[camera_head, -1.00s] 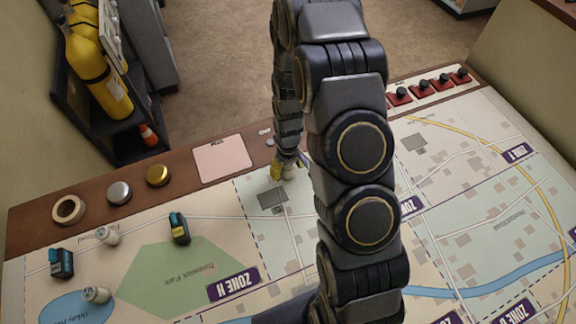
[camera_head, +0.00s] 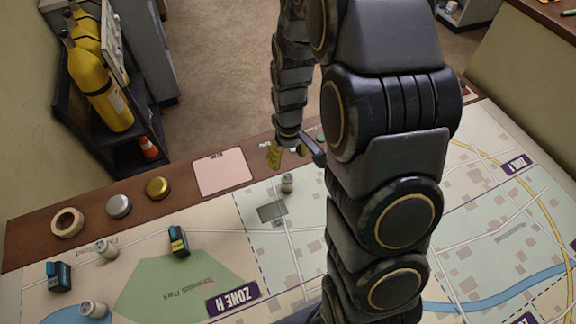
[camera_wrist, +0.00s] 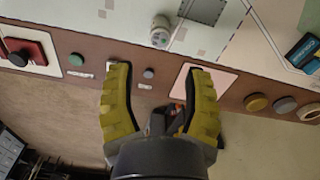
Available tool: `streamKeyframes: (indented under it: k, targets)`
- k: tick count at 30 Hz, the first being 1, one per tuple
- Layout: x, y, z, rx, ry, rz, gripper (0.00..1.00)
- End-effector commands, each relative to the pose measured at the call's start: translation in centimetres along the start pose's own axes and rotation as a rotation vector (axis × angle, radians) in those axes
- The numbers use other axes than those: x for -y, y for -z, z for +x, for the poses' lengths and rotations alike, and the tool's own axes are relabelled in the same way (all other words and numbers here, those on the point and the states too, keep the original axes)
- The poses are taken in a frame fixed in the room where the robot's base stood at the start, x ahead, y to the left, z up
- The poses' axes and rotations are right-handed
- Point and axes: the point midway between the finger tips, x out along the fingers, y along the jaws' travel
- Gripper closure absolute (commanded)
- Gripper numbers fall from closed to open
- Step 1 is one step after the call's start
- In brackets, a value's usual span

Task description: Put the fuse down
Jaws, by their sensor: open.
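A small whitish cylindrical fuse (camera_head: 288,183) stands on the map board, just past the grey rectangle. It also shows in the wrist view (camera_wrist: 160,32), beyond my fingertips. My gripper (camera_head: 288,153) is open, with its yellow fingers apart and nothing between them. In the wrist view my gripper (camera_wrist: 157,72) spans the brown edge strip, clear of the fuse. Two similar whitish cylinders (camera_head: 107,249) (camera_head: 94,308) are on the left part of the map.
A pink pad (camera_head: 222,173), gold and silver knobs (camera_head: 157,188) (camera_head: 119,206) and a tape ring (camera_head: 67,222) lie along the brown strip. Two dark-blue blocks (camera_head: 178,241) (camera_head: 59,276) stand on the map. A red switch (camera_wrist: 28,48) is at left in the wrist view.

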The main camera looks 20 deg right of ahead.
Motion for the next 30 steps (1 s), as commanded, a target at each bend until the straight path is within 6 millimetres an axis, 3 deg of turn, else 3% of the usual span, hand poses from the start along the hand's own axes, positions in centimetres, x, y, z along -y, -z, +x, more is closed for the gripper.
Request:
streamKeyframes:
  k: [7,11,15,21,27,30]
  targets:
    - [0.5,-0.5,-2.6,0.003,0.0,0.004,0.5]
    - [2.0,-2.4,-6.0,0.021,0.001,0.021,0.5]
    - [4.5,-6.5,-10.5,0.059,0.005,0.053,0.5]
    - [7.6,-13.6,-15.3,0.119,0.01,0.104,0.5]
    - [9.4,-19.1,-17.4,0.164,0.013,0.142,0.5]
    - [9.8,-20.5,-17.8,0.177,0.013,0.151,0.5]
